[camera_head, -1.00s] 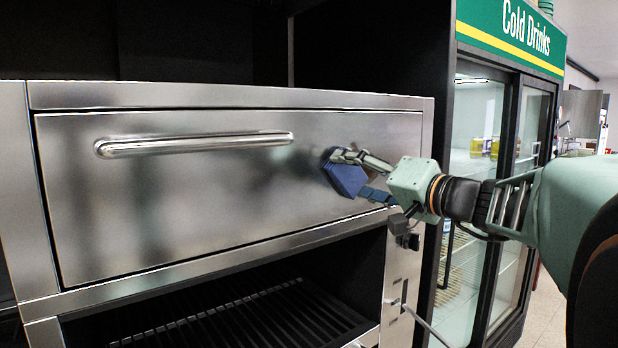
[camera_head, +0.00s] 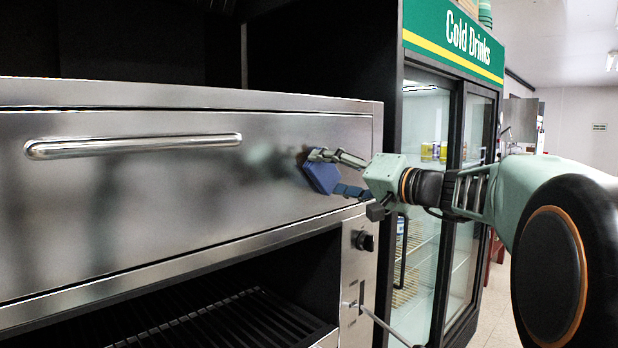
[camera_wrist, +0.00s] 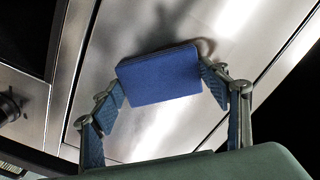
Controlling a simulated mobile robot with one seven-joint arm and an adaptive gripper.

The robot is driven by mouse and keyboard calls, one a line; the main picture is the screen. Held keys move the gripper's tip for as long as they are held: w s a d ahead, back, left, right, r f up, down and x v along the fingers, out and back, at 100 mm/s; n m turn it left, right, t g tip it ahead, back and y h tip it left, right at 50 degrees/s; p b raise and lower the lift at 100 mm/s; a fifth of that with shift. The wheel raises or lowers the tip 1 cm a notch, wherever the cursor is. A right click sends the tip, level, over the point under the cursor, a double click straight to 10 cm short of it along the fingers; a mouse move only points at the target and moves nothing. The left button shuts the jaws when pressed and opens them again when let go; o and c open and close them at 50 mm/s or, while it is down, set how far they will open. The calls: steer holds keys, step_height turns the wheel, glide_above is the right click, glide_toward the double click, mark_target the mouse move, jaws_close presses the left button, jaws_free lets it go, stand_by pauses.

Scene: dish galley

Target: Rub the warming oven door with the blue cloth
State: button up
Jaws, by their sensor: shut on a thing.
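The warming oven door (camera_head: 120,210) is a wide brushed-steel panel with a horizontal bar handle (camera_head: 135,146) near its top. The blue cloth (camera_head: 321,175) is a folded, block-like pad at the right part of the door, to the right of the handle. My gripper (camera_head: 336,174) is shut on the cloth. In the wrist view the cloth (camera_wrist: 160,76) sits between the two fingers, and the steel door (camera_wrist: 130,40) lies right behind it. The cloth looks against the door or very close to it; I cannot tell full contact.
Below the door is an open dark bay with a black rack (camera_head: 225,325). A control panel with a black knob (camera_head: 364,241) is under the door's right end. A glass-fronted cold drinks fridge (camera_head: 440,200) stands to the right, behind my arm.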

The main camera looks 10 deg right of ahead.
mark_target(339, 172)
steer(key=shift+w+d, duration=0.6)
steer(key=shift+d, duration=0.25)
steer(key=shift+w+d, duration=0.55)
steer(key=shift+d, duration=0.25)
steer(key=shift+b, duration=0.3)
steer(key=shift+f, duration=0.15)
steer(key=shift+b, duration=0.4)
